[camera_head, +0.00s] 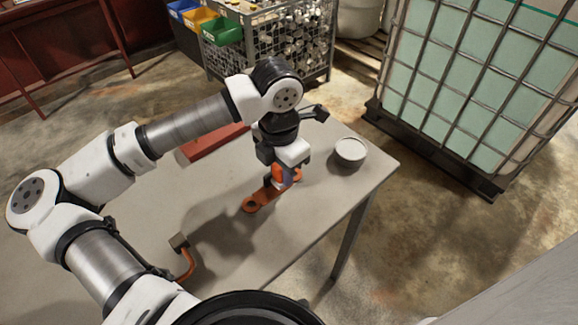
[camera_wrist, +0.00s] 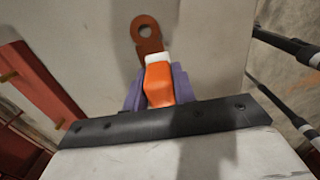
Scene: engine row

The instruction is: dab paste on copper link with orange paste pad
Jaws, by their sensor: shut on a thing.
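My gripper (camera_head: 279,181) is shut on the orange paste pad (camera_head: 278,172), just above the table. In the wrist view the pad (camera_wrist: 159,84) sits between my purple fingertips (camera_wrist: 158,88), its pale end pointing up the picture. The copper link (camera_head: 262,197) is a flat reddish-brown bar with round, holed ends, lying on the table under my gripper. Its far ring end shows in the wrist view (camera_wrist: 150,45); the pad and gripper hide the rest there. The pad's pale end overlaps the link in view; I cannot tell whether they touch.
A round grey tin with a pale top (camera_head: 350,152) stands right of my gripper near the table edge. A red bar-shaped thing (camera_head: 205,144) lies behind the arm. An orange hooked piece with a grey block (camera_head: 181,244) lies nearer. The table (camera_head: 305,215) has clear room at front right.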

